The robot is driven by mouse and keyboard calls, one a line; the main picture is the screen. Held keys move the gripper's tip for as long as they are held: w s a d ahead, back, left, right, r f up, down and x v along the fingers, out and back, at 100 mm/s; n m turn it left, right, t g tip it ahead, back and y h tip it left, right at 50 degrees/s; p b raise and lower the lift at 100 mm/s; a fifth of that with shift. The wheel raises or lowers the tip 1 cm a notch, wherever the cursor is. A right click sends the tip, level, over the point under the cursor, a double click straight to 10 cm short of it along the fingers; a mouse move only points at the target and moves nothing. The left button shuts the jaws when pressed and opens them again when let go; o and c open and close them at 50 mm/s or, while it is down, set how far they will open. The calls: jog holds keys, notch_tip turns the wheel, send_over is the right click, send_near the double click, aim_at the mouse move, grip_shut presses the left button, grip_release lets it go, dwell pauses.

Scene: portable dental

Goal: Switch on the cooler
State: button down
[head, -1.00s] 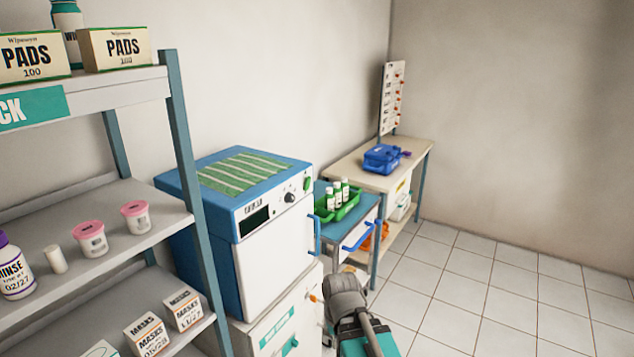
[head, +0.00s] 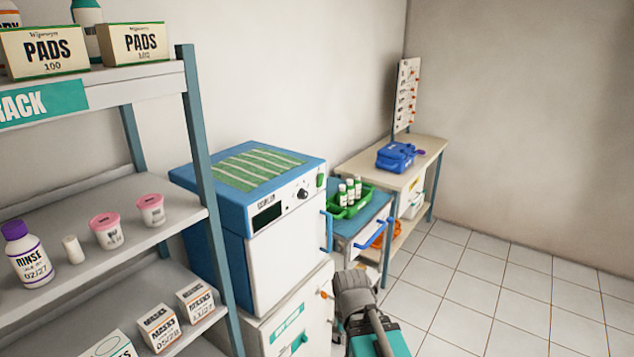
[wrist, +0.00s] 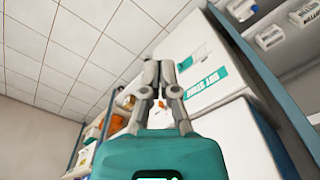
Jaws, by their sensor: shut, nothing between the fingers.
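A blue-and-white appliance (head: 290,255), which seems to be the cooler, stands on a white cabinet in the head view. Its top front panel has a dark display (head: 267,216), a dark knob (head: 302,194) and a small green switch (head: 320,180) at the right end. The label beside the display is too small to read surely. The switch's position cannot be told. In the wrist view my gripper (wrist: 161,70) is shut and empty, with its fingers together. It is near the white cabinet front (wrist: 192,62). My fingertips do not show clearly in the head view.
A storage rack (head: 200,150) with boxes and tubs stands close on the left. Right of the appliance are a blue-handled cart with a green tray (head: 350,207) of bottles and a bench (head: 425,152) with a blue case. Tiled floor (head: 480,290) at right is clear.

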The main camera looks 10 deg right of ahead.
jog(key=shift+w, duration=0.1)
jog(key=w+a+r+m+t+y+b, duration=0.1)
jog(key=w+r+m+t+y, duration=0.25)
jog(key=w, duration=0.65)
jog(key=w+a+r+n+t+y, duration=0.15)
jog(key=w+r+y, duration=0.25)
jog(key=w+y, duration=0.45)
jog(key=w+d+r+m+t+y, duration=0.2)
jog(key=w+d+r+m+t, duration=0.5)
jog(key=w+d+r, duration=0.6)
jog(key=shift+w+d+r+t+b, duration=0.15)
jog(key=shift+w+d+t+b, duration=0.2)
jog(key=shift+w+d+t, duration=1.05)
jog(key=shift+w+d, duration=0.15)
